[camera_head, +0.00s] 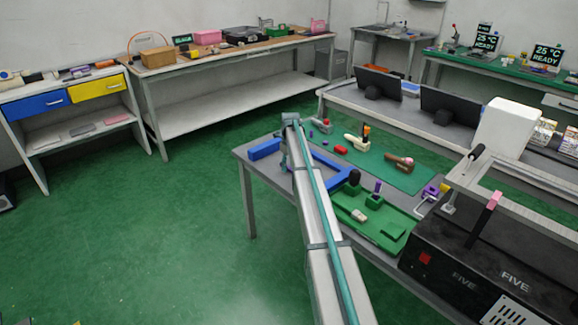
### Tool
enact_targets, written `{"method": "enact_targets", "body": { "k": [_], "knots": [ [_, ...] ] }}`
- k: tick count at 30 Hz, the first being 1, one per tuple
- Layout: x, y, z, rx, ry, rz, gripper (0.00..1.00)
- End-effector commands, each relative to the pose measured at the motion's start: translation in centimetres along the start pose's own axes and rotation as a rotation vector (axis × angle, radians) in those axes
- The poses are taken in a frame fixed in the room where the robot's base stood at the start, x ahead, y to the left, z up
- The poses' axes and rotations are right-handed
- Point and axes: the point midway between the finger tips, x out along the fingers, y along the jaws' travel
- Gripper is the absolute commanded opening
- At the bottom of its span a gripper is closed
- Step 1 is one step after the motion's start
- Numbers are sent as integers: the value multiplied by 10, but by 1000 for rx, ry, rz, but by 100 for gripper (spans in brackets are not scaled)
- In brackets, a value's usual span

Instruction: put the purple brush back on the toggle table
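A grey table (262,178) stands in the middle, with fixtures and small objects on it; I cannot tell for sure that it is the toggle table. None is clearly a brush at this size. My arm reaches over the table from the front. Its far end, with my gripper (284,160), is small and mostly hidden, so its fingers cannot be made out.
A blue frame (265,149) and a green tray (375,226) with blocks lie on the grey table. A green mat (385,168) holds small tools behind them. A black machine (470,265) marked FIVE stands front right. Green floor (150,240) is clear at left.

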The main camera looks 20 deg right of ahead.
Motion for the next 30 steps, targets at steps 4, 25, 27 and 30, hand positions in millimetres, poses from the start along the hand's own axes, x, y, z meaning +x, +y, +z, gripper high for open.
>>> {"method": "enact_targets", "body": {
  "k": [4, 25, 27, 30],
  "knots": [
    [0, 0, 0, 0, 0, 0, 45],
    [-97, 0, 1, 0, -1, -1, 45],
    [-106, -1, 1, 0, -1, -1, 45],
    [-116, 0, 1, 0, -1, -1, 45]
  ]
}}
